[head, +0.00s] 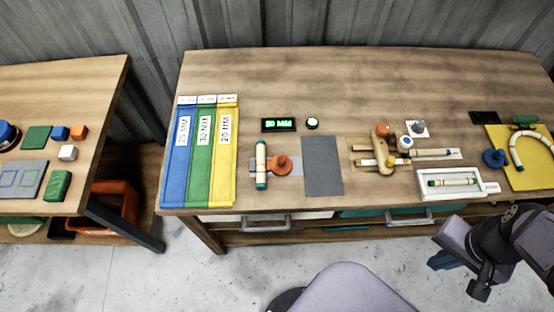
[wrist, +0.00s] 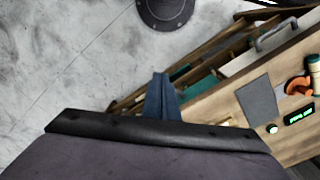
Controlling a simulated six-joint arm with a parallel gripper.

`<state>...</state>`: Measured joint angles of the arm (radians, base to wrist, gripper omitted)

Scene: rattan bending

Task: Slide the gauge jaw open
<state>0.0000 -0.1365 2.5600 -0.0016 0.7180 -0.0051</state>
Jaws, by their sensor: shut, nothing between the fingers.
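The gauge (head: 290,167) lies on the workbench left of centre, with an orange knob (head: 282,165) on its sliding part. A pale rattan piece with green ends (head: 261,166) stands out just left of the knob; whether the jaw touches it I cannot tell. The orange knob also shows at the right edge of the wrist view (wrist: 298,86), beside the rattan piece (wrist: 314,75). My gripper (head: 441,261) is at the lower right, beyond the bench's front edge and far from the gauge. Its blue fingers (wrist: 161,96) are shut and empty in the wrist view.
A display (head: 279,125) reading 30 MM and a round green-lit button (head: 312,123) sit behind the gauge. Blue, green and yellow labelled trays (head: 202,150) stand left of it; a grey mat (head: 322,166) lies right. A wooden fixture (head: 380,156) and white tray (head: 455,195) stand farther right.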

